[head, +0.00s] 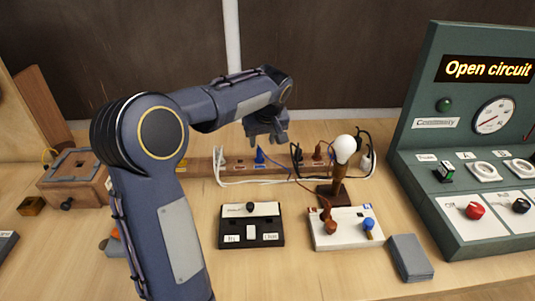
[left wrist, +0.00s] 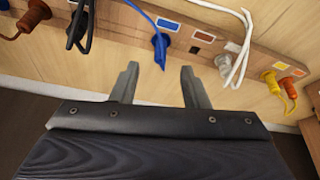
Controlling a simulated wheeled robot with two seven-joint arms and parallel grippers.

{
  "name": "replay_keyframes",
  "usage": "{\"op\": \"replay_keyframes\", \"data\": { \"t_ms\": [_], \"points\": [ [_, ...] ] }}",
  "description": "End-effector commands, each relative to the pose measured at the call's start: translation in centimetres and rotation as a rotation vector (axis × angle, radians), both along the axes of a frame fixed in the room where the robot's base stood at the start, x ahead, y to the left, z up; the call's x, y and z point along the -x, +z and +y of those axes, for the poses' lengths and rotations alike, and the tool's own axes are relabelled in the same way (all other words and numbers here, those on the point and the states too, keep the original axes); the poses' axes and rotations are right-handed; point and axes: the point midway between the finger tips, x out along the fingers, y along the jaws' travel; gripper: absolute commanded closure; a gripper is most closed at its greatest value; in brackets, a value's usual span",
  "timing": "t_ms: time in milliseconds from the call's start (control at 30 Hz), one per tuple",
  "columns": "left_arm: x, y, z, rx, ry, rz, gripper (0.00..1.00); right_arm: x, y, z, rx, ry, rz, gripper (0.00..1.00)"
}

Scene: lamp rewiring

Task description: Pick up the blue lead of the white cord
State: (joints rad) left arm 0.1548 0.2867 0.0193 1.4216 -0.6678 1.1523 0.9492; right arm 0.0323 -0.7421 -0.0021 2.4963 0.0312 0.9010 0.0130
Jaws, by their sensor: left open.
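The blue lead (head: 260,157) of the white cord stands at a wooden strip (head: 205,164) at the back of the table. In the left wrist view the blue lead (left wrist: 160,46) hangs just beyond my fingertips, roughly between them. The white cord (head: 240,183) runs along the strip's front, and white strands (left wrist: 235,60) show beside the blue lead in the wrist view. My left gripper (head: 266,140) is above and behind the strip, its fingers pointing down. In the wrist view the left gripper (left wrist: 158,72) is open and empty. My right gripper is not in view.
Black (head: 297,154) and brown (head: 317,152) leads stand close by on the strip. A lamp with a white bulb (head: 345,149) is right of them.

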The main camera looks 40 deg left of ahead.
Motion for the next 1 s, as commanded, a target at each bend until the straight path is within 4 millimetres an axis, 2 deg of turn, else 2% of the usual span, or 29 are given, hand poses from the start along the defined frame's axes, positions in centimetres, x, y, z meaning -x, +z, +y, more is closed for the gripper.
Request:
{"op": "replay_keyframes", "data": {
  "t_ms": [100, 367, 600, 900, 933, 1000],
  "points": [
    [-0.8, -1.0, 0.8, -0.013, 0.029, 0.001, 0.59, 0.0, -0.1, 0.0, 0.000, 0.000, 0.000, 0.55],
    [-1.3, -3.6, 1.8, -0.011, 0.029, 0.002, 0.59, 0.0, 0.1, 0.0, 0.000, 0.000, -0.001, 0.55],
    [-1.9, -6.9, 3.0, -0.011, 0.028, 0.002, 0.59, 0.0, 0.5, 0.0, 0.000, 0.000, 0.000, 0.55],
    [-2.1, -7.5, 3.2, -0.011, 0.027, -0.003, 0.59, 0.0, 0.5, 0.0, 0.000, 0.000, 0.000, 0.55],
    [-2.1, -7.5, 3.2, -0.011, 0.027, -0.003, 0.60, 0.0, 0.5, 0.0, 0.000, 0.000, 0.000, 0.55],
    [-2.1, -7.5, 3.2, -0.011, 0.027, -0.002, 0.69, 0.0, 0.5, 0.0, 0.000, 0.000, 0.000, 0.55]
  ]
}}
